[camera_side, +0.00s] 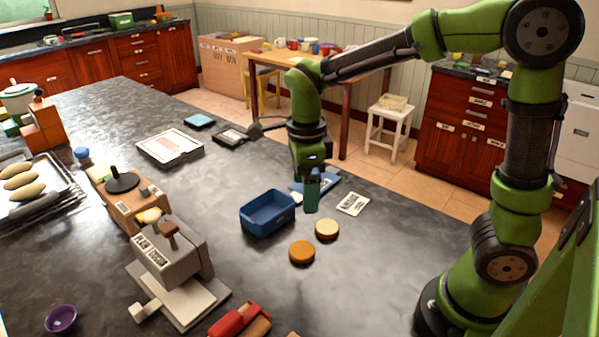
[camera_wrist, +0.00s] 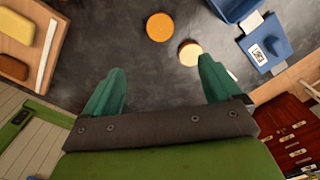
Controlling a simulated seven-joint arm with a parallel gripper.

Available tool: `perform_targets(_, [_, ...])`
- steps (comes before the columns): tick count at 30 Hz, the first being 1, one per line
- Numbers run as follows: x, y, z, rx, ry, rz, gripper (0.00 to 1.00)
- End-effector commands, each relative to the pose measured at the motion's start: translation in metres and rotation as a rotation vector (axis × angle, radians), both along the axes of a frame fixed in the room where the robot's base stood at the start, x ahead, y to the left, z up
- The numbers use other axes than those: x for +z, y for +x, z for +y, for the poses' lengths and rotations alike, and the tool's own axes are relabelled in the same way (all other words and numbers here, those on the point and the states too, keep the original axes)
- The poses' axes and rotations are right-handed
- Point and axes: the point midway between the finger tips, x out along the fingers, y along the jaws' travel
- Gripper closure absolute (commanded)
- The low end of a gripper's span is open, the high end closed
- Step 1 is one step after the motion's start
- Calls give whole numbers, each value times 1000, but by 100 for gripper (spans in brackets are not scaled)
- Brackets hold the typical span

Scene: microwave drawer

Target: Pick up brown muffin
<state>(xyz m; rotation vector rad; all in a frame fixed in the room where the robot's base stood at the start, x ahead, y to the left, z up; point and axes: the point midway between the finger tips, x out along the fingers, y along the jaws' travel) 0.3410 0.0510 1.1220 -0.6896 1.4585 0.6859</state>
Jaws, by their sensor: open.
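An orange-brown round muffin-like piece (camera_side: 302,252) lies on the dark countertop in the side view. A paler tan round piece (camera_side: 327,229) lies just behind it to the right. In the wrist view the orange-brown piece (camera_wrist: 160,27) is near the top middle, with the tan piece (camera_wrist: 190,54) below and right of it. My gripper (camera_side: 312,207) points down behind both pieces, beside the blue tray's right end. In the wrist view my gripper (camera_wrist: 160,80) has its teal fingers wide apart, with nothing between them. It touches neither piece.
The blue tray (camera_side: 268,225) stands left of my gripper, close to the pieces. A white printed card (camera_side: 352,204) lies to the right. A grey machine (camera_side: 172,250) and a red object (camera_side: 238,320) stand at front left. The counter right of the pieces is clear.

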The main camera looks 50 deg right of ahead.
Motion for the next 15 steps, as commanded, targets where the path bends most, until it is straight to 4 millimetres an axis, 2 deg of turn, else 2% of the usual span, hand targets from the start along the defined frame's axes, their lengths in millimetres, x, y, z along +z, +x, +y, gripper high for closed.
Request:
perform_targets(5, [-15,-1,0,-46,-1,7,8])
perform_targets(15, [-87,-2,0,-44,0,8,8])
